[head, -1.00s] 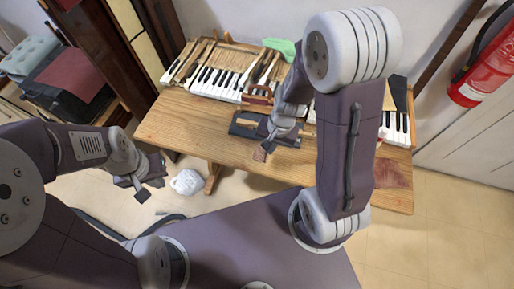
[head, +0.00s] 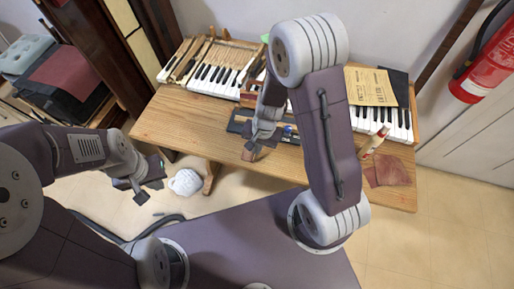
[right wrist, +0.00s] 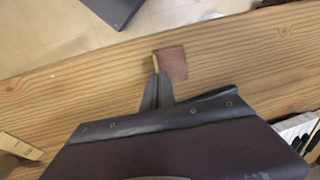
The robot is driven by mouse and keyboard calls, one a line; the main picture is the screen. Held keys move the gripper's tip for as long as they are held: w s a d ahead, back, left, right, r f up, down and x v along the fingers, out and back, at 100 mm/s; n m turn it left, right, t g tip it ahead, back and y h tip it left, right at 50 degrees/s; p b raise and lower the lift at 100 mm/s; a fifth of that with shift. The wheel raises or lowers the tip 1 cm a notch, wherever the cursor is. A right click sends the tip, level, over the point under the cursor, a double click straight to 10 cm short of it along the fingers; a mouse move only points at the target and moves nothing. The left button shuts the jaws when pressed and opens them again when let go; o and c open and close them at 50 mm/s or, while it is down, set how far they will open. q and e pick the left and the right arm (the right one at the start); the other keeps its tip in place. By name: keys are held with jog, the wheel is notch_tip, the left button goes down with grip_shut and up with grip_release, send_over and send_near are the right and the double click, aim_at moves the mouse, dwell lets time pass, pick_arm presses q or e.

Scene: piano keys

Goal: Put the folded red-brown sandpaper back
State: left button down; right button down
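A small folded red-brown sandpaper (head: 249,152) is at the tips of my right gripper (head: 254,143), over the front part of the wooden table. In the right wrist view the brown square (right wrist: 173,62) shows beside the closed fingers (right wrist: 157,80), with a thin yellowish strip at the tip. The fingers are shut on it; its exact height above the wood is hard to tell. Larger red-brown sheets (head: 390,171) lie at the table's right front corner. My left gripper (head: 141,187) hangs left of the table, empty; its finger gap is unclear.
The wooden table (head: 180,124) carries piano keys (head: 214,77) along its back. A dark tool tray (head: 236,127) lies mid-table, partly behind my right arm. A yellow printed sheet (head: 369,87) lies on the right keys. A pale bottle (head: 374,139) stands near the red-brown sheets. The left front wood is bare.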

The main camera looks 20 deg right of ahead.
jog(key=c, duration=1.7)
grip_release()
jog(key=shift+f, duration=0.1)
notch_tip(320, 180, up, 12)
jog(key=d+p, duration=0.1)
jog(key=p, duration=0.5)
jog(key=shift+s+d+r+n+h, duration=0.15)
jog(key=shift+s+d+r+n, duration=0.45)
jog(key=shift+s+n, duration=0.6)
jog(key=shift+s+d+r+n+h, duration=0.2)
jog(key=shift+s+d+r+n, duration=0.45)
jog(key=shift+s+n, duration=0.5)
jog(key=shift+s+d+r+n+h, duration=0.15)
jog(key=shift+s+d+r+n, duration=0.3)
jog(key=shift+s+r+n, duration=0.7)
